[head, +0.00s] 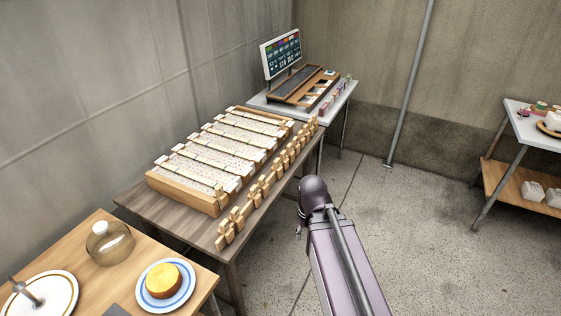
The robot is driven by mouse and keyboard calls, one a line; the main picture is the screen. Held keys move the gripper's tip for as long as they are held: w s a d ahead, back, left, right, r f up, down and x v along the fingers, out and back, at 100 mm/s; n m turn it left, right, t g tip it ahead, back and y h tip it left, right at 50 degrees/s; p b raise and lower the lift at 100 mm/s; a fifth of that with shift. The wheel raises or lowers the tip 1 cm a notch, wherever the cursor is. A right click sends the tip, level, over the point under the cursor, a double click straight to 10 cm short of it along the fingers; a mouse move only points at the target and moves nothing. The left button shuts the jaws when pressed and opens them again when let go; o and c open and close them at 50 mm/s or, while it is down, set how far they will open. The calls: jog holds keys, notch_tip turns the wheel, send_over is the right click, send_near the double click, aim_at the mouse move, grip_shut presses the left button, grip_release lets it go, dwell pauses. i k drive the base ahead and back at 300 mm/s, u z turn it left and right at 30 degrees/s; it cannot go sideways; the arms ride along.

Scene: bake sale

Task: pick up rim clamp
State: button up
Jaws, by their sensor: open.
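I cannot make out a rim clamp for certain. Several small pale wooden pieces (268,181) stand in a row along the right edge of the dark wooden table (150,205). A wooden tray (185,194) on that table holds rows of pale slots, and a small upright piece (219,190) shows at its near right corner; what it is cannot be told. My arm rises from the bottom of the head view, right of this table. My gripper is not visible.
The near-left table (78,238) holds a glass dome (109,243), a yellow cake on a blue-rimmed plate (188,296) and a white plate with a metal stem. A screen (281,54) stands on the back table. A shelved table (530,133) stands right. Open floor lies between.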

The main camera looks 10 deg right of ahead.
aim_at(283, 159)
jog(key=z, duration=0.05)
jog(key=i, duration=1)
jog(key=u, duration=0.05)
